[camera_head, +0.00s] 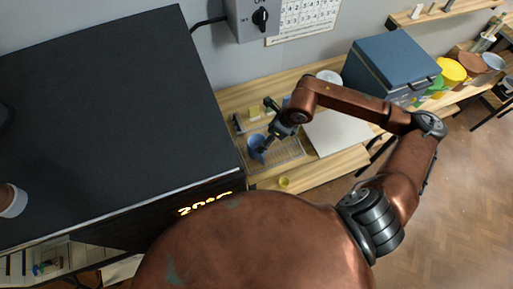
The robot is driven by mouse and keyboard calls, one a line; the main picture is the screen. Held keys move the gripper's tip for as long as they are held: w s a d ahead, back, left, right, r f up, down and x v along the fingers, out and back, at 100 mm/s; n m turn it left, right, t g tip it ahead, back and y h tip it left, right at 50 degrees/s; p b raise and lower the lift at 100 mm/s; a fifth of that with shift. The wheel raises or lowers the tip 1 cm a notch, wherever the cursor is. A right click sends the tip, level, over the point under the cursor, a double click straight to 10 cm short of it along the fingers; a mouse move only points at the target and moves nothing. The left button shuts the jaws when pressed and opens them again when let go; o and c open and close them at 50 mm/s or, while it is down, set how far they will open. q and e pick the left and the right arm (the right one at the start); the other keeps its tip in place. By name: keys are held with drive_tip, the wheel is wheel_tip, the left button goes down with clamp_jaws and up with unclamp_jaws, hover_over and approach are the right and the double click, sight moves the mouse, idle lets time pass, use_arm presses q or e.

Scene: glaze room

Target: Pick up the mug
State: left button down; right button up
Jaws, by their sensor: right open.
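A small blue mug (255,141) stands on a wire rack (284,155) on the wooden bench, just right of the large black block. My right arm reaches over the bench from the right. Its dark right gripper (262,150) is open and points down to the left, right beside the blue mug. The fingers cover part of the mug's right side; I cannot tell whether they touch it. My left gripper is not in view.
The large black-topped block (100,110) rises left of the bench. A white board (338,134) and a blue box (392,68) lie to the right. A control box (250,18) hangs on the wall.

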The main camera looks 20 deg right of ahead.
drive_tip(key=p, duration=0.2)
hover_over(259, 143)
drive_tip(key=s+a, duration=0.1)
drive_tip(key=s, duration=0.2)
drive_tip(key=f, duration=0.5)
drive_tip(key=shift+s+a+f, duration=0.15)
drive_tip(key=shift+a+f, duration=0.05)
drive_tip(key=shift+f, duration=0.1)
drive_tip(key=shift+a+f, duration=0.1)
drive_tip(key=shift+f, duration=0.4)
drive_tip(key=shift+c, duration=0.6)
drive_tip(key=c, duration=1.4)
drive_tip(key=shift+r, duration=0.1)
